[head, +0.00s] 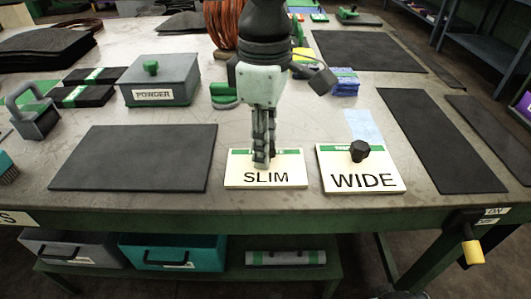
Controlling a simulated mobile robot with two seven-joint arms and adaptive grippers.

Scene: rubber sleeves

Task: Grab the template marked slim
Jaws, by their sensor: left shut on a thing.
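The template marked SLIM (284,178) is a cream plate with a green strip, lying on the table near its front edge. My left gripper (262,160) points straight down over the plate's middle. Its fingers are shut and hide the spot they hold, where a knob would sit. The template marked WIDE (380,181) lies just right of it, with a black knob standing on it. The plate marked SLIM looks flat on the table. My right gripper is not in view.
A dark mat (135,158) lies to the left and another dark mat (440,140) to the right. A grey POWDER box (162,80) with a green knob stands behind left. Copper-coloured coils (225,25) and a blue stack (344,82) are further back.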

